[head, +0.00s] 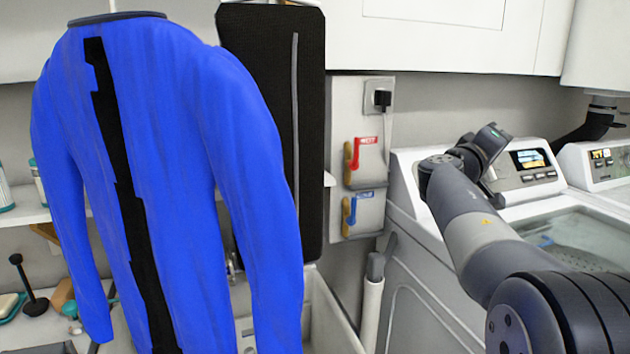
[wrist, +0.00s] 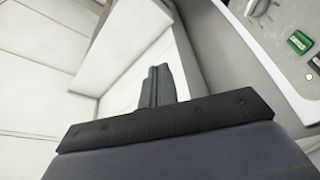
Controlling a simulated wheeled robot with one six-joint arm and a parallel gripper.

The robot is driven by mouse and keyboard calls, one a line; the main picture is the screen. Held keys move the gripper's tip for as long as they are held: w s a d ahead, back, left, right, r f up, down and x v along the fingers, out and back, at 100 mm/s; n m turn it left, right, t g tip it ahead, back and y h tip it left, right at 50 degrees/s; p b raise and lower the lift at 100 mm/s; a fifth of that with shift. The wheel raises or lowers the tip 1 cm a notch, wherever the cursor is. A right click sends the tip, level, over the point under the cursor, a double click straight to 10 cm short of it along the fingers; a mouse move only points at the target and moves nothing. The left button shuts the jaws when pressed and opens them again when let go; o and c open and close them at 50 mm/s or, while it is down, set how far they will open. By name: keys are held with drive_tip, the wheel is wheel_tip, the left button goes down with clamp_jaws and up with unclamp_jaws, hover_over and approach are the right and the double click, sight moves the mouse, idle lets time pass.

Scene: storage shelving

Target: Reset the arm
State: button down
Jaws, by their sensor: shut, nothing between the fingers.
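My arm reaches in from the lower right of the head view, over the white washing machine (head: 425,295), and bends near the machine's control panel. The gripper's fingers cannot be made out in the head view. In the wrist view my gripper (wrist: 158,85) is shut, its two dark fingers together and empty. Beyond it are white panel surfaces, and part of a machine's control panel shows at the upper right.
A blue garment (head: 185,170) with a black stripe hangs at the left, in front of shelves. A black board (head: 270,110) stands behind it. Red and blue valve handles (head: 363,150) are on the wall. White cabinets (head: 450,40) hang above the washing machine.

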drive_tip(key=shift+w+a+r+n+y+p, duration=0.15)
drive_tip(key=shift+w+a+r+n+p, duration=0.15)
drive_tip(key=shift+w+p, duration=0.6)
drive_tip(key=shift+w+a+r+n+y+p, duration=0.15)
drive_tip(key=shift+w+r+n+p, duration=0.25)
drive_tip(key=shift+p, duration=0.85)
